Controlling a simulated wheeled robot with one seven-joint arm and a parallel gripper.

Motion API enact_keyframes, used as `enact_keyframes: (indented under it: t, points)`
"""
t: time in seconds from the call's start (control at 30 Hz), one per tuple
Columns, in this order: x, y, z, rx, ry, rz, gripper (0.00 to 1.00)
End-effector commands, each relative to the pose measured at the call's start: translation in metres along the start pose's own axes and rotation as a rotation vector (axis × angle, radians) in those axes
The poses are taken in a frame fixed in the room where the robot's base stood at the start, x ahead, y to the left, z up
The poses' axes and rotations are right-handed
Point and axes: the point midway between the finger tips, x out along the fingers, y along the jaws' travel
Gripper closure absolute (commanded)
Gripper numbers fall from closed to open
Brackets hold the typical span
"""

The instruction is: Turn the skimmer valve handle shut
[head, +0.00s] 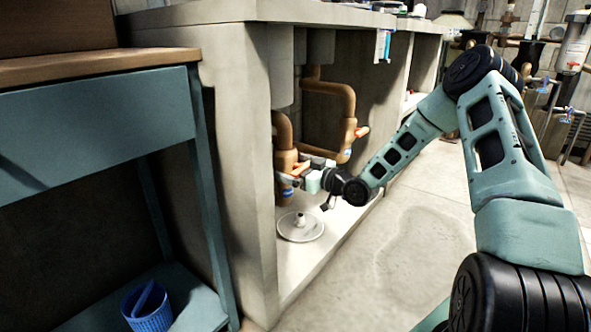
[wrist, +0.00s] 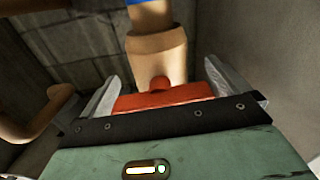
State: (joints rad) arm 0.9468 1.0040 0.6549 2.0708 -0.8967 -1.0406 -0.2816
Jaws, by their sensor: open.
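A red valve handle (wrist: 165,97) lies crosswise between the two fingers of my gripper (wrist: 165,84) in the wrist view. It sits in front of a tan pipe fitting (wrist: 158,55), with a round red hub at its middle. The fingers stand apart, one beyond each end of the handle, and I cannot tell whether either touches it. In the head view my gripper (head: 297,176) is at the left copper-coloured pipe (head: 284,160) under the counter. A second orange-red handle (head: 362,131) is on the pipe to the right. No label shows which is the skimmer valve.
A white round disc with a knob (head: 300,228) lies on the cabinet floor below my gripper. The concrete side wall (head: 240,170) stands close on the left. A teal table (head: 95,115) and blue basket (head: 148,308) are farther left. The floor (head: 410,240) is open.

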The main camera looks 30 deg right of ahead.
Motion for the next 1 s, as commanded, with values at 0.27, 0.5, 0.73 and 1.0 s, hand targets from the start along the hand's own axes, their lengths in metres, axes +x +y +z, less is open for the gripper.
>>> enact_keyframes:
  t: [0.27,0.5,0.73,1.0]
  points:
    - [-0.0003,-0.0001,0.0001,-0.001,0.000,0.000,0.41]
    - [-0.0004,-0.0002,-0.0031,0.042,-0.002,-0.001,0.41]
    - [-0.0005,-0.0006,0.0001,0.094,-0.001,-0.002,0.41]
    - [-0.0007,-0.0006,0.0005,0.093,-0.001,-0.001,0.00]
